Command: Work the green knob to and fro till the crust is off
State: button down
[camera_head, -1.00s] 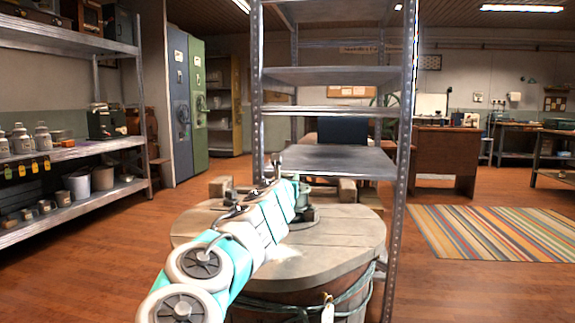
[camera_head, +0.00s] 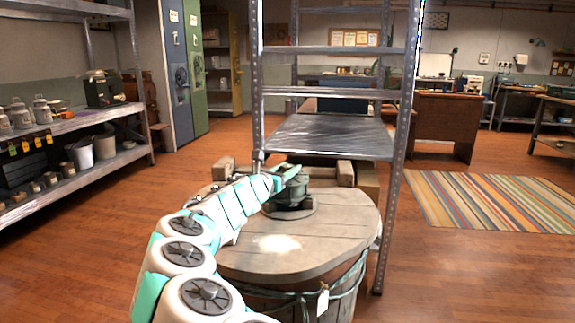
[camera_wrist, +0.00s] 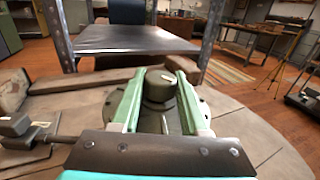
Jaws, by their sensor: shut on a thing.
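The green knob (camera_wrist: 159,88) is dark grey-green, with a pale mark on its top. It stands upright on a round flange (camera_wrist: 205,104) on the wooden lid of a barrel (camera_head: 330,240). My gripper (camera_wrist: 158,94) has its two pale green fingers on either side of the knob, shut on it. In the head view the knob (camera_head: 297,183) is partly hidden by my arm and gripper. I cannot make out any crust on it. A whitish patch (camera_head: 278,243) shows on the lid in front; I cannot tell if it is powder or light.
A metal shelf rack (camera_head: 335,137) stands just behind the barrel, its upright (camera_head: 393,215) close on the right. Wooden blocks (camera_head: 345,172) lie at the lid's back edge. A loaded shelf (camera_head: 70,130) stands left. Open floor and a striped rug (camera_head: 490,200) lie right.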

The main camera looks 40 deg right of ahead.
aim_at(284, 171)
dwell(0.3)
jog(key=shift+c, duration=2.1)
grip_release()
jog(key=v, duration=0.6)
jog(key=shift+a, duration=0.15)
jog(key=shift+s+a+b, duration=0.3)
jog(key=shift+s+a, duration=0.05)
jog(key=shift+a, duration=0.3)
